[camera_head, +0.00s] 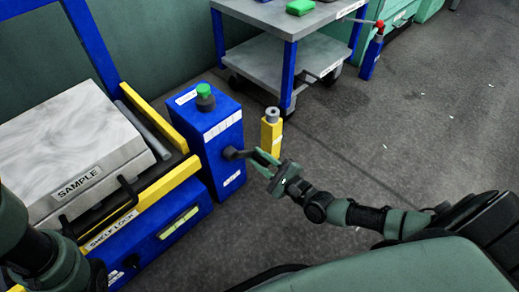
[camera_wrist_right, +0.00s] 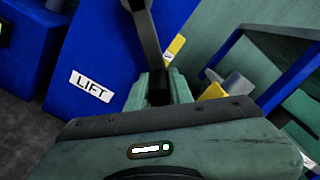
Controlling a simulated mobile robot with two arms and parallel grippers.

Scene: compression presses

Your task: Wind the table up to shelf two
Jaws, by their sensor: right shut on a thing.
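The lift table (camera_head: 185,168) at the left has yellow edges and a blue front. A blue box (camera_head: 214,133) with a green knob on top stands at its right end. A dark crank (camera_head: 233,153) sticks out of the box's right side. The crank's arm (camera_wrist_right: 146,35) also shows in the wrist view, beside a LIFT label (camera_wrist_right: 91,86). My right gripper (camera_head: 266,163) is shut on the crank's handle; its green fingers (camera_wrist_right: 158,91) flank the handle in the wrist view. My left arm (camera_head: 50,258) enters at the lower left; its gripper does not show.
A pale block labelled SAMPLE (camera_head: 80,140) lies on the table, with a SHELF LOCK label (camera_head: 113,229) in front. A yellow post (camera_head: 271,135) stands just behind my right gripper. A grey cart (camera_head: 275,70) with blue legs stands at the back.

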